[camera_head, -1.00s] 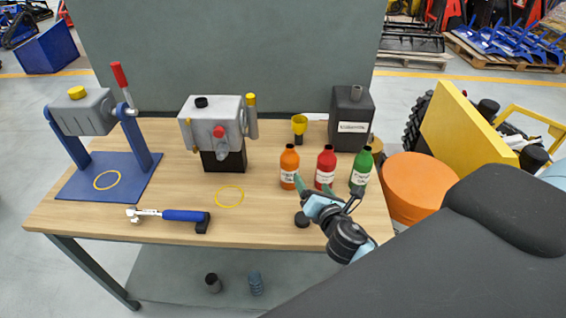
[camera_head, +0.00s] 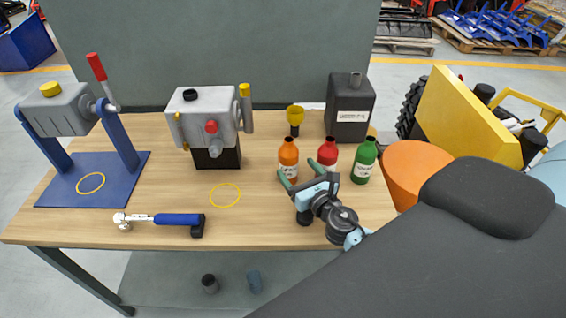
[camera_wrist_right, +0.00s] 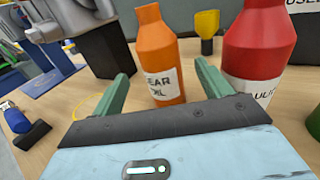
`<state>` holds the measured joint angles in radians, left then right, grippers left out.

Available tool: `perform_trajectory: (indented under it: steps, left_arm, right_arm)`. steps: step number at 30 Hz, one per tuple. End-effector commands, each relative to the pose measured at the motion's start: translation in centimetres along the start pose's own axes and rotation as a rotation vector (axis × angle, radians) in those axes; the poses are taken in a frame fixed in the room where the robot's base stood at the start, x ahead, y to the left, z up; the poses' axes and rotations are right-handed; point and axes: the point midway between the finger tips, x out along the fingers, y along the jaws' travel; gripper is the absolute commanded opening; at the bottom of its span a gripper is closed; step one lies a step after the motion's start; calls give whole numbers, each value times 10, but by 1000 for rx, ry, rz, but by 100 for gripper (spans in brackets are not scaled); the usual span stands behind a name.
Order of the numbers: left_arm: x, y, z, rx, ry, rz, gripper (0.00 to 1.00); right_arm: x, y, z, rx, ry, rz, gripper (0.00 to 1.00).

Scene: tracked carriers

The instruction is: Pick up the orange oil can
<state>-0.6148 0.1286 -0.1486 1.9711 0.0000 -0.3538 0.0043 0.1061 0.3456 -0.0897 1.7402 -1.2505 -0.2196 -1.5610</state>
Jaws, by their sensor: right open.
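The orange oil can (camera_head: 288,153) stands upright on the bench, with a white label partly hidden by my right gripper. In the right wrist view the orange can (camera_wrist_right: 156,45) is straight ahead, its label reading roughly "GEAR OIL". My right gripper (camera_head: 298,175) is open, with green fingers just in front of the can. In the wrist view its fingers (camera_wrist_right: 162,75) spread to either side of the can's lower part. I cannot tell whether they touch it. My left gripper is not in view.
A red bottle (camera_head: 328,150) stands close right of the orange can, with a green bottle (camera_head: 365,158) beyond. A yellow funnel-like item (camera_head: 295,116) and a black canister (camera_head: 350,100) stand behind. A black cap (camera_head: 304,218) lies near the gripper. A blue-handled tool (camera_head: 178,219) lies left.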

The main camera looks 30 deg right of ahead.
Motion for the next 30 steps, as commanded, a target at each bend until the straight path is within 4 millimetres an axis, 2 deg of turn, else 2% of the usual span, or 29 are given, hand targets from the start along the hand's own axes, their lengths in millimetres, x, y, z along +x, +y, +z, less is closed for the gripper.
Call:
perform_trajectory:
  steps: [1,4,9,17,27,30]
  left_arm:
    - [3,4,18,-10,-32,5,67]
    - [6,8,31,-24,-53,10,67]
    - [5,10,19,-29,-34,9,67]
    - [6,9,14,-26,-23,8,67]
    - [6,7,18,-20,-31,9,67]
    - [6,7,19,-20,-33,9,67]
  right_arm:
    - [-2,0,-20,-1,15,0,77]
    - [-2,0,-29,0,10,-1,77]
    - [15,0,-19,-1,-3,0,77]
    - [20,0,-18,0,-3,0,77]
    - [65,0,-18,0,-4,-1,77]
    - [72,0,-18,0,-3,-1,77]
